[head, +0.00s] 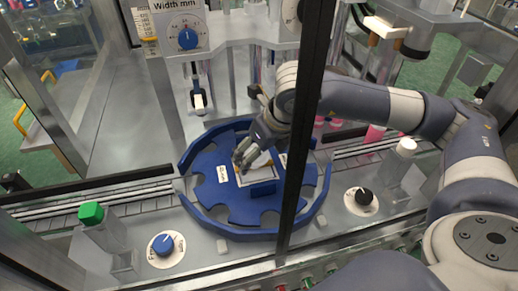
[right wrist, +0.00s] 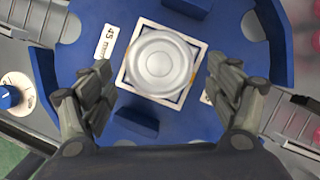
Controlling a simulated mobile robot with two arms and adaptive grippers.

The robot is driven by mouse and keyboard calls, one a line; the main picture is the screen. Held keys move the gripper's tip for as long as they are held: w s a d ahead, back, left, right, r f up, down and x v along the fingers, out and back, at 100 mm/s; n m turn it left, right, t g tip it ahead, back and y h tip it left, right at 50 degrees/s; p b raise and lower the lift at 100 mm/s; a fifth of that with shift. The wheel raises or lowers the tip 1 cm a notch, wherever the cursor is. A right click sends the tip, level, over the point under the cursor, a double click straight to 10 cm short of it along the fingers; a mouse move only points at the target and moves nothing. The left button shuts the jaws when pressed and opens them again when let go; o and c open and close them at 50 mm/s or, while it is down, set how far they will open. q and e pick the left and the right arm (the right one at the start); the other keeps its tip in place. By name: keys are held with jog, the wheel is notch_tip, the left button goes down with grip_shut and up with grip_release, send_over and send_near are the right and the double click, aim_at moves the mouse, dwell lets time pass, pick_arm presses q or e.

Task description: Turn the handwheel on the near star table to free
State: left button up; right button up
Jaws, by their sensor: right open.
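The blue star table (head: 210,192) lies in the middle of the head view, inside a raised blue guide rim. The handwheel (right wrist: 162,60) shows in the right wrist view as a round silver disc on a square white plate at the table's centre. In the head view my gripper and wrist largely cover it. My right gripper (head: 246,160) reaches in over the table's centre. In the right wrist view my right gripper (right wrist: 158,78) is open, its fingers on either side of the handwheel, with visible gaps and nothing held. My left gripper is not in view.
A dark upright frame post (head: 301,130) stands in front of the table. A blue knob (head: 163,244) and a green-capped block (head: 91,213) are at left. A black knob (head: 364,196) and pink items (head: 375,133) are at right. Conveyors run to both sides.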

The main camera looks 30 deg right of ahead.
jog(key=shift+c, duration=1)
jog(key=c, duration=0.8)
jog(key=shift+c, duration=0.2)
